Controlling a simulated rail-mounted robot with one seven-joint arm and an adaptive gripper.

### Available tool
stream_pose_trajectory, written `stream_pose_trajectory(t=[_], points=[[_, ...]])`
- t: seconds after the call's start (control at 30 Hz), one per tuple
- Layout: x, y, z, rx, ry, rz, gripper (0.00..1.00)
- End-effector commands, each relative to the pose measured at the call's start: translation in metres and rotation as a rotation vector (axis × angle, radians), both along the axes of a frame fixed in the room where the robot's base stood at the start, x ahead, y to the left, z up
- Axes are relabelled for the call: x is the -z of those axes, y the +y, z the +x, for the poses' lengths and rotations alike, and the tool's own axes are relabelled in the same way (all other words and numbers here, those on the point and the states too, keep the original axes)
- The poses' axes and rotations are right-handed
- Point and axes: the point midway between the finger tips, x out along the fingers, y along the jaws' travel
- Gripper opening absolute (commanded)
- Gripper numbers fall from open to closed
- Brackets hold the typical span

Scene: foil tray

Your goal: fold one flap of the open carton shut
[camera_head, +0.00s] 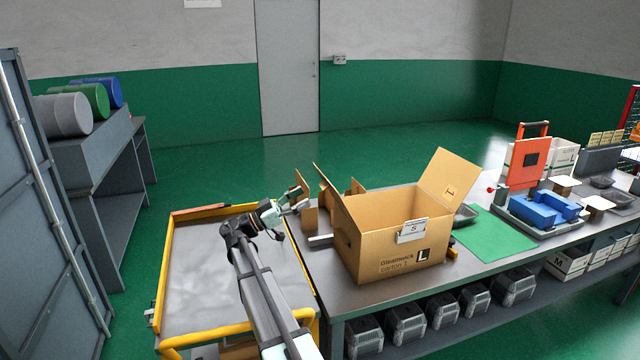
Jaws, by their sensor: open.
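The open carton (372,252) stands on the grey workbench, a brown box with a printed label on its front face. Its right flap (452,178) sticks up and leans outward to the right. A left flap (327,190) stands up, seen nearly edge-on. The front rim shows no raised flap, and the inside of the carton is partly hidden. My gripper (298,201) is to the left of the carton, near the bench's left edge, open and apart from the carton's flaps. Small brown cardboard pieces (310,218) show close behind it, and I cannot tell whether it touches them.
A yellow-framed cart (195,265) with a grey top stands left of the workbench (345,294). A green mat (497,236), a tray with blue parts (540,208) and an orange panel (528,163) are right of the carton. Grey bins (405,322) line the lower shelf.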

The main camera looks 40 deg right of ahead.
Motion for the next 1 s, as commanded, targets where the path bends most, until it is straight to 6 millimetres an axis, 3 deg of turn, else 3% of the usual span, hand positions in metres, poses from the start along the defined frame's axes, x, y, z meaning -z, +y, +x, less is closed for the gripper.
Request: stream_pose_trajectory(t=[0.2,0.4,0.83,1.0], points=[[-0.018,-0.035,-0.014,0.001,0.000,0.000,0.71],[-0.025,-0.054,-0.020,0.000,0.000,0.000,0.71],[-0.026,-0.060,-0.023,-0.001,0.000,0.000,0.71],[-0.026,-0.060,-0.023,-0.001,0.000,0.000,0.11]])
